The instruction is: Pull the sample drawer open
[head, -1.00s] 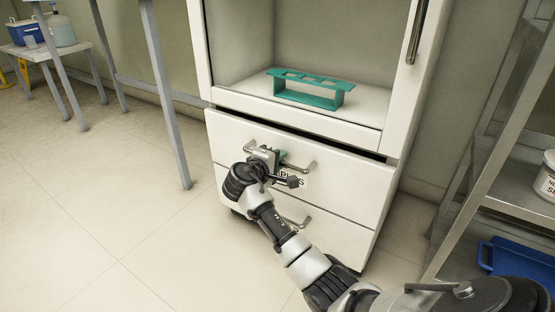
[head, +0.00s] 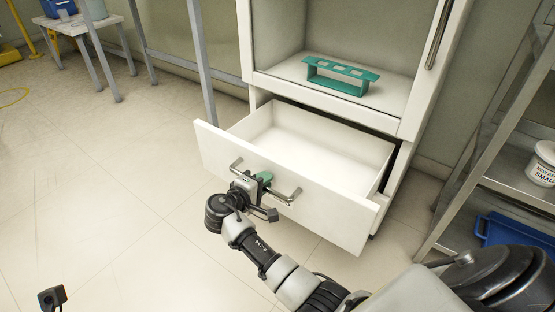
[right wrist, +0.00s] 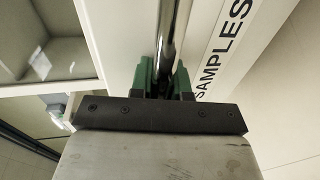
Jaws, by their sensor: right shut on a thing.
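The sample drawer (head: 335,222) is the white drawer under the open bay of the cabinet. It stands well out from the cabinet, and its inside looks empty. Its metal bar handle (head: 290,196) is on the front. My right gripper (head: 262,181) is shut on this handle near its middle. In the right wrist view the green fingers (right wrist: 163,78) sit on either side of the handle bar (right wrist: 167,35), beside the SAMPLES label (right wrist: 222,48). My left gripper's fingers are out of view.
A green rack (head: 340,77) stands in the cabinet bay above the drawer. A metal shelf at right holds a white tub (head: 543,165) and a blue bin (head: 505,229). A small table (head: 92,32) stands at back left. The floor left of the drawer is clear.

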